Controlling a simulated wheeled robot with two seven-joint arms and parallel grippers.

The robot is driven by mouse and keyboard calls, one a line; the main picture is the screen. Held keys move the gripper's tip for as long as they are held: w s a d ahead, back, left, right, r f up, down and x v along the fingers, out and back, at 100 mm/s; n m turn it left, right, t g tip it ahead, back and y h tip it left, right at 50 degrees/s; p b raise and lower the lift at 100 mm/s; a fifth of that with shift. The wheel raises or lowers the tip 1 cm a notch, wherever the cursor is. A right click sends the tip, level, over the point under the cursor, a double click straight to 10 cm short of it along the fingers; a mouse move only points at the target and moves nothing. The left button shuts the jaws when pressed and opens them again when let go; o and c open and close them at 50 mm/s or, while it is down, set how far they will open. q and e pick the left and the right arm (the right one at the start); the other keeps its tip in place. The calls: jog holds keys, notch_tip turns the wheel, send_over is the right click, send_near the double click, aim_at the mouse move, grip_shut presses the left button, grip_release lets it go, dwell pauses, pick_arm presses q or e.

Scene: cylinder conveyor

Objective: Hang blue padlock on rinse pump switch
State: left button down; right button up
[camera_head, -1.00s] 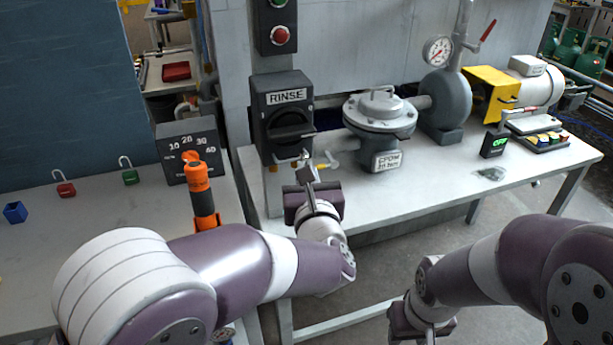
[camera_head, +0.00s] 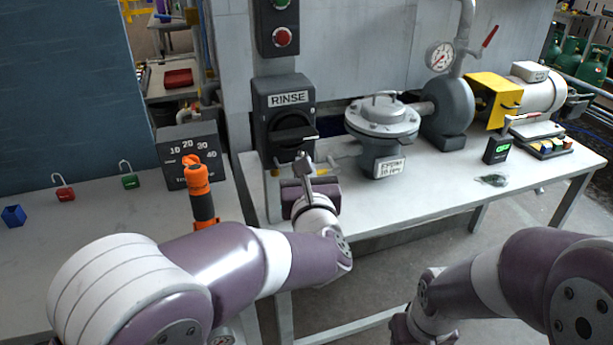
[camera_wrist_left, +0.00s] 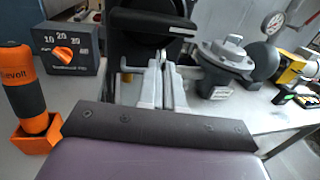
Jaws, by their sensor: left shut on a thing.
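The rinse pump switch is a dark box labelled RINSE (camera_head: 284,98) with a black rotary handle (camera_head: 293,137) standing about level. My left gripper (camera_head: 304,160) is just below and in front of the handle, its fingers close together. In the left wrist view the gripper (camera_wrist_left: 161,66) points at the dark switch (camera_wrist_left: 148,30). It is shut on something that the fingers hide. I cannot make out a blue padlock with a shackle. A small blue thing (camera_head: 14,215) lies on the left table. My right gripper (camera_head: 420,330) is low, with its fingertips out of view.
A red padlock (camera_head: 64,192) and a green padlock (camera_head: 130,180) are on the left table. An orange-black tool (camera_head: 200,195) stands before a dial box (camera_head: 187,150). A grey valve (camera_head: 382,118) is right of the switch. The bench (camera_head: 440,195) has free room in front.

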pick_arm(q)
jog(key=shift+w+a+b, duration=0.25)
jog(key=shift+w+b, duration=0.35)
jog(key=shift+w, duration=0.2)
jog(key=shift+f+b, duration=0.15)
jog(key=shift+b, duration=0.55)
jog(key=shift+f, duration=0.2)
